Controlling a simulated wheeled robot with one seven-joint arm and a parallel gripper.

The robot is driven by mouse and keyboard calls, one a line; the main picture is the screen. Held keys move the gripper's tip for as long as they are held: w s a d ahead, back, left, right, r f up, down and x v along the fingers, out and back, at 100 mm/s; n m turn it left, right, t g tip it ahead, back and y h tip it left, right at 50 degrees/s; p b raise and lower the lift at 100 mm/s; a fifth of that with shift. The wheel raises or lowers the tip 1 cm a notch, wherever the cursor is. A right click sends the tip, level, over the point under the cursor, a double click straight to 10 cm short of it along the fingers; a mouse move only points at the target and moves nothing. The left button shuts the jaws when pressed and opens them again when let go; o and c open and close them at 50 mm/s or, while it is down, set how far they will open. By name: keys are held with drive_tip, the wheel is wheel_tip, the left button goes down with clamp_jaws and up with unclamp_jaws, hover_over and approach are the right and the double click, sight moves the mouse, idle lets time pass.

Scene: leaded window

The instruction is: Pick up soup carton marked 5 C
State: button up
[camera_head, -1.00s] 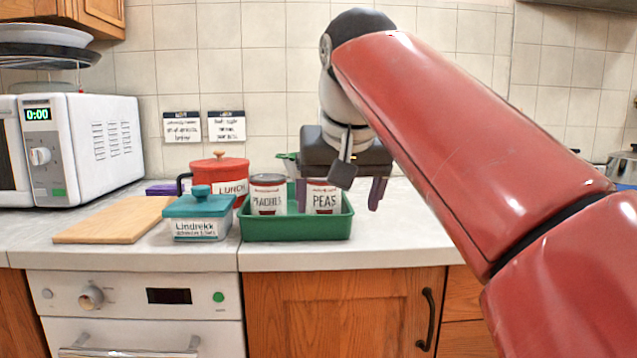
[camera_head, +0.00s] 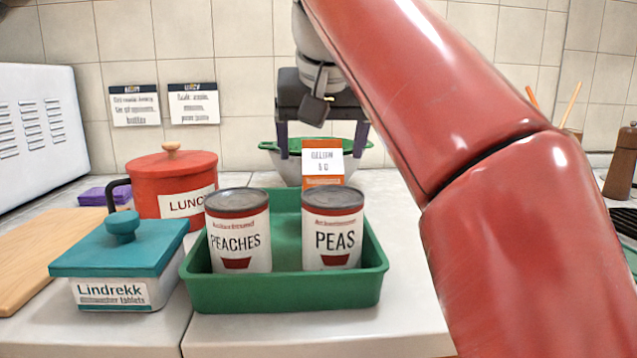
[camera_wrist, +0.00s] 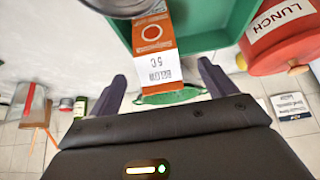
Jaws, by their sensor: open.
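The soup carton (camera_head: 322,180) is orange with a white label reading "BELOW 5 C". It stands upright at the back of the green tray (camera_head: 290,297), behind the peas can; its lower part is hidden in the head view. The carton also shows in the wrist view (camera_wrist: 153,45), upside down. My gripper (camera_head: 322,138) is open and empty, its fingers pointing down around the carton's top in the head view. In the wrist view, my gripper (camera_wrist: 162,76) has a finger on each side of the carton's labelled end, with gaps; contact is not visible.
A peaches can (camera_head: 238,240) and a peas can (camera_head: 332,240) stand in the tray's front. A red LUNCH pot (camera_head: 172,175) and a teal-lidded box (camera_head: 120,260) stand left. A green-rimmed bowl (camera_head: 285,165) is behind. Bare counter lies right of the tray.

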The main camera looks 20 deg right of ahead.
sight(322, 177)
drive_tip(key=x, duration=0.2)
drive_tip(key=b+x, duration=0.1)
drive_tip(key=x, duration=0.2)
drive_tip(key=b+x, duration=0.1)
drive_tip(key=x, duration=0.2)
drive_tip(key=shift+d, duration=0.25)
drive_tip(key=shift+r, duration=0.1)
drive_tip(key=c, duration=1.5)
drive_tip(key=shift+o, duration=0.2)
